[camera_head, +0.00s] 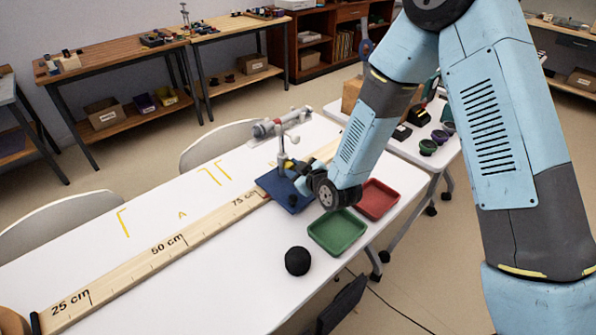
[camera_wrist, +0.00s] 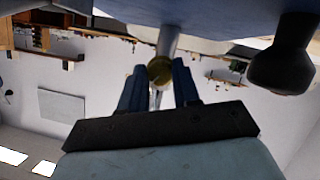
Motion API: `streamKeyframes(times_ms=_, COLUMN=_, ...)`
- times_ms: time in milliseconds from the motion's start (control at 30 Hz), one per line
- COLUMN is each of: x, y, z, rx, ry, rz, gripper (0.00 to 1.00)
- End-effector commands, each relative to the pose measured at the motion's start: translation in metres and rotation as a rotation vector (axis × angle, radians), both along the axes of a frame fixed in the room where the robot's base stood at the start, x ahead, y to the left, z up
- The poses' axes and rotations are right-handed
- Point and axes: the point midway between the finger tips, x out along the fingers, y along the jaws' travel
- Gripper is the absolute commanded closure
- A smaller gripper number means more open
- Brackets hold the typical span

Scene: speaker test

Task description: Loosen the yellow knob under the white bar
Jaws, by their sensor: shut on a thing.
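A metal stand rises from a dark blue base plate (camera_head: 284,196) on the white table and carries a grey and white bar (camera_head: 285,122) across its top. My gripper (camera_head: 292,170) is low beside the stand's post, its fingers small and partly hidden in the head view. In the wrist view the yellow knob (camera_wrist: 160,70) sits between the tips of my two dark fingers (camera_wrist: 159,80), at the end of a pale post (camera_wrist: 168,38). The fingers are shut on the knob. The knob cannot be made out in the head view.
A green tray (camera_head: 338,232) and a red tray (camera_head: 377,199) lie right of the base plate. A wooden ruler rail (camera_head: 140,266) runs along the table. A dark rounded thing (camera_wrist: 290,62) hangs close in the wrist view.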

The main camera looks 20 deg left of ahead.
Motion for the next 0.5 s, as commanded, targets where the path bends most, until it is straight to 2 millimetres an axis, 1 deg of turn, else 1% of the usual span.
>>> streamKeyframes(times_ms=33, x=-0.0048, y=0.0051, z=0.0007, rx=-0.010, ry=-0.024, rz=0.013, gripper=0.99)
streamKeyframes(times_ms=300, x=-0.0046, y=0.0049, z=0.0003, rx=-0.059, ry=-0.120, rz=0.011, gripper=0.99)
streamKeyframes(times_ms=500, x=-0.0045, y=0.0049, z=0.0004, rx=-0.070, ry=-0.144, rz=0.010, gripper=0.99)
